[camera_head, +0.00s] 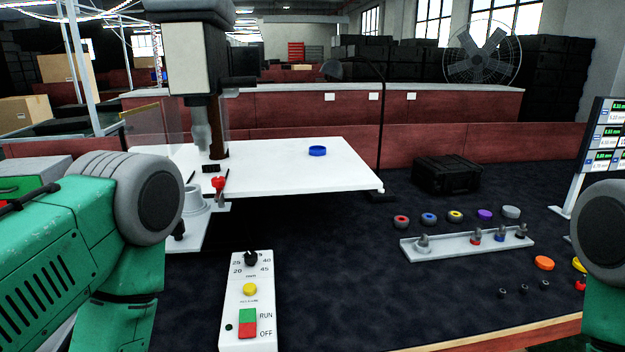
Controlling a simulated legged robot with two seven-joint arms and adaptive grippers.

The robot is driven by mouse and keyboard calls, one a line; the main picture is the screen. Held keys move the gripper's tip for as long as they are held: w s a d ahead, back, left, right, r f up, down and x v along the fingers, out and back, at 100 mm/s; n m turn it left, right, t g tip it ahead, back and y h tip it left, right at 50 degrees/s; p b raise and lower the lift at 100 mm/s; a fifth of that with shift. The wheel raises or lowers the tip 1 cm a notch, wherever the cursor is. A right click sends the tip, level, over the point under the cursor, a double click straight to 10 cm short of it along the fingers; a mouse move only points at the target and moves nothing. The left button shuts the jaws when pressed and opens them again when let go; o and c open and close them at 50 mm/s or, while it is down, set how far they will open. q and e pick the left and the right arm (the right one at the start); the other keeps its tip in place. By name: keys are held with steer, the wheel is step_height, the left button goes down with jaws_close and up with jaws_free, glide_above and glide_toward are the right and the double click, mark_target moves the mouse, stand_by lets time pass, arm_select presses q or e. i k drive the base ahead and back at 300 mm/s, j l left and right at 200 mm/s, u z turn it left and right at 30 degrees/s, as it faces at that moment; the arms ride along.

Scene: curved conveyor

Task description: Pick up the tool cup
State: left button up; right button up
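I cannot tell for sure which thing is the tool cup. A grey cup-shaped part (195,201) stands on a white plate by the left corner of the white table. Several round caps in grey, red, blue, yellow and purple lie at the right, such as the grey cap (511,212). A blue round cap (317,151) lies on the white table. My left arm fills the left side and a part of my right arm shows at the right edge. Neither gripper is in view.
A grey tray (439,252) holds several small fittings. An orange cap (544,263) and small black parts lie in front. A control box (249,315) stands front centre. A press (190,70) rises over the white table (290,178). Dark mat between is clear.

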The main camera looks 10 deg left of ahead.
mark_target(194, 202)
steer(key=u, duration=1)
